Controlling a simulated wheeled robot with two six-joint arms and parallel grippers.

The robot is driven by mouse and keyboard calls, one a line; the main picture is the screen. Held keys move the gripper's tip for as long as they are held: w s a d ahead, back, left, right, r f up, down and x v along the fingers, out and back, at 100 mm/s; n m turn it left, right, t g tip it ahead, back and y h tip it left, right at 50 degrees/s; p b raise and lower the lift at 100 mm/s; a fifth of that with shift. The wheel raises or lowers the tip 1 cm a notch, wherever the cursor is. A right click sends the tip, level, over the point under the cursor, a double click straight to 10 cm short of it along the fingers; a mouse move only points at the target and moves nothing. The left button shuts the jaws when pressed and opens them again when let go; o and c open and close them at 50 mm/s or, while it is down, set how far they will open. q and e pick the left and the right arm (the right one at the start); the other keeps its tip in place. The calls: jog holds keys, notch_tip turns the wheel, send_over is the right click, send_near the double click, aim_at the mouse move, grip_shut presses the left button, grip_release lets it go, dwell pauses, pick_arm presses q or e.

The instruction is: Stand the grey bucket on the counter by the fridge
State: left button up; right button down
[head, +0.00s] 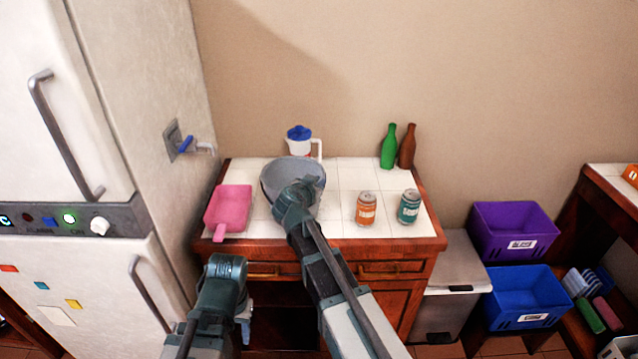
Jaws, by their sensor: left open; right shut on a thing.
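The grey bucket (271,178) is at the tiled counter (343,223) beside the fridge (150,90). My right gripper (298,188) is shut on the bucket at its near side and hides part of it. The bucket's wide mouth shows at the top. I cannot tell whether its base touches the tiles. My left gripper (240,303) is open, low in front of the counter's drawers and apart from the bucket. Its fingers are mostly hidden behind my own wrist.
A pink dustpan (229,208) lies left of the bucket. A white jug with blue lid (299,142) stands behind it. Orange (366,209) and teal (409,207) cans, green (389,147) and brown (407,147) bottles stand right. Bare tiles lie between bucket and cans.

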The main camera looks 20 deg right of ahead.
jog(key=c, duration=0.9)
grip_release()
jog(key=shift+r, duration=0.1)
jog(key=shift+s+a+r+p, duration=0.15)
jog(key=shift+s+r+p, duration=0.1)
jog(key=shift+p, duration=0.2)
jog(key=p+v, duration=0.4)
jog(key=v, duration=0.7)
jog(key=shift+s, duration=0.2)
jog(key=shift+a, duration=0.1)
